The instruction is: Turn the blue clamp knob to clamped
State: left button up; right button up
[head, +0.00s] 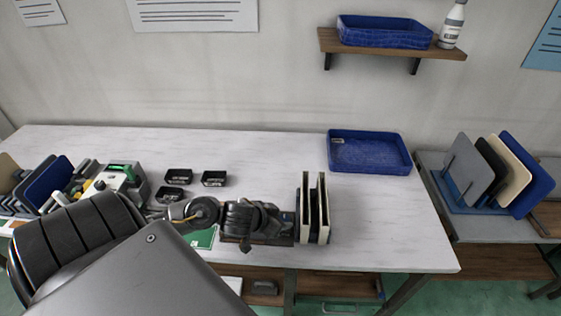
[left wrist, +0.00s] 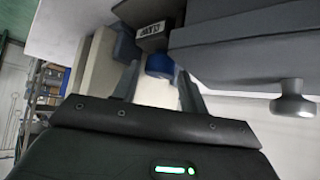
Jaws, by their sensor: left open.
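The blue clamp knob (left wrist: 160,65) shows in the left wrist view, small and rounded, below a dark block with a white label (left wrist: 152,31). My left gripper (left wrist: 160,80) is open, with one finger on each side of the knob in that view. Whether either finger touches it I cannot tell. In the head view my left gripper (head: 268,221) is at the front of the table, just left of two upright cream-and-black panels (head: 305,200); it and the arm hide most of the clamp there. My right gripper is not in view.
On the white table (head: 385,225) are a blue tray (head: 370,165), several small black bins (head: 214,178) and a cluttered fixture at the left (head: 118,178). A panel rack (head: 470,203) stands on the right side table. The table right of the upright panels is clear.

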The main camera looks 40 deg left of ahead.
pick_arm(q)
jog(key=shift+w+f, duration=0.25)
jog(key=shift+c, duration=0.4)
